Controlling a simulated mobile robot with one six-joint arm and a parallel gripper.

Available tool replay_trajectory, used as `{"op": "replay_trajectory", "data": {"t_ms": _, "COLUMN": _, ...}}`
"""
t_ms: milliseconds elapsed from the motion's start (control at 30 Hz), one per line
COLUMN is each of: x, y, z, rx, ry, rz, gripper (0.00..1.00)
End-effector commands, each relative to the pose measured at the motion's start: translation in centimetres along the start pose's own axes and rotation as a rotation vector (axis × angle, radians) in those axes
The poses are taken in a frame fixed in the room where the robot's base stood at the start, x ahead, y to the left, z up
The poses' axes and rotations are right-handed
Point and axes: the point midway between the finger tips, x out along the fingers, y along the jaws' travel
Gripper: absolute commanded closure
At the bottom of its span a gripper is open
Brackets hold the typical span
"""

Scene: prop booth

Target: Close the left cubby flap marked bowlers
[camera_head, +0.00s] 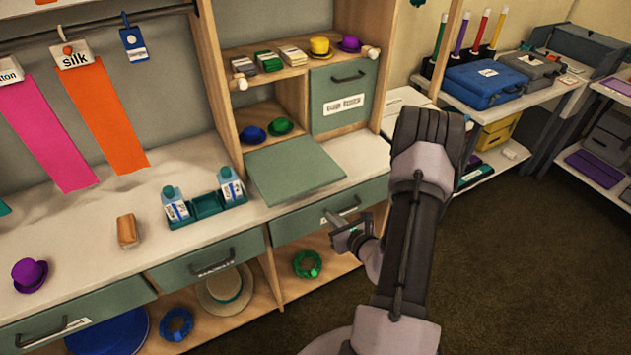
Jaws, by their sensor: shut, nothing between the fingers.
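The left cubby flap (293,170) is a grey-green panel folded down and open, lying roughly flat out over the counter in front of its cubby. No bowlers label shows on its upward face. Behind it, the open left cubby (290,100) holds a blue bowler (252,134) and a green bowler (281,126). My gripper (337,222) is shut and empty. It is in front of the counter's drawer front, below and to the right of the flap, apart from the flap in the picture.
The right cubby flap (342,98) is closed. A green tray (207,206) with two cartons stands left of the open flap. A drawer handle (345,207) is close to my gripper. A wooden upright (216,85) stands left of the cubbies.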

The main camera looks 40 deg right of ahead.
Motion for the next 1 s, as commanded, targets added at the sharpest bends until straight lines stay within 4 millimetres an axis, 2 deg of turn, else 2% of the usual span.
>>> {"op": "replay_trajectory", "data": {"t_ms": 167, "x": 2.9, "y": 0.1, "z": -0.3, "rx": -0.004, "ry": -0.001, "rz": 0.003, "gripper": 1.00}}
{"op": "replay_trajectory", "data": {"t_ms": 500, "x": 10.3, "y": 0.2, "z": -0.3, "rx": -0.003, "ry": -0.002, "rz": 0.004, "gripper": 1.00}}
{"op": "replay_trajectory", "data": {"t_ms": 600, "x": 9.3, "y": 0.1, "z": 1.9, "rx": -0.002, "ry": -0.003, "rz": 0.003, "gripper": 1.00}}
{"op": "replay_trajectory", "data": {"t_ms": 700, "x": 8.8, "y": 0.1, "z": 3.0, "rx": -0.003, "ry": -0.002, "rz": 0.003, "gripper": 1.00}}
{"op": "replay_trajectory", "data": {"t_ms": 1000, "x": 8.5, "y": 0.2, "z": 3.8, "rx": -0.001, "ry": 0.000, "rz": 0.004, "gripper": 1.00}}
